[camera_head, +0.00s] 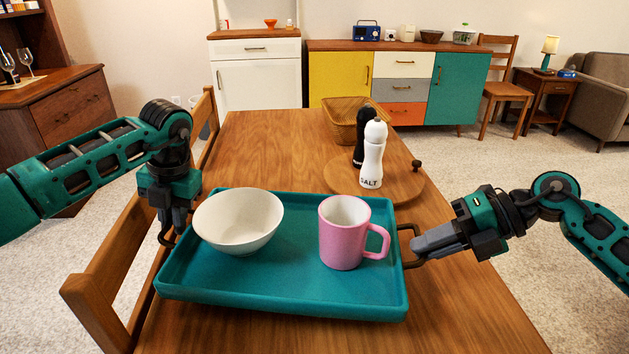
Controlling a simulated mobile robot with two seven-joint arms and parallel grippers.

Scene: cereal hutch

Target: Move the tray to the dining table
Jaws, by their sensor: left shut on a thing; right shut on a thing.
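A teal tray (290,288) is over the near end of the wooden dining table (270,140). I cannot tell if it touches the tabletop. A white bowl (238,221) stands on its left part and a pink mug (341,240), handle to the right, on its right part. My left gripper (172,236) is shut on the tray's left handle, partly hidden by the tray and my gripper. My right gripper (417,248) is shut on the dark handle at the tray's right side. Both bowl and mug are upright.
Behind the tray, a round wooden board (400,184) carries a white salt mill (373,153) and a black mill (360,140). A wicker basket (345,112) stands further back. A wooden chair (110,275) is along the table's left side. The table's far left is clear.

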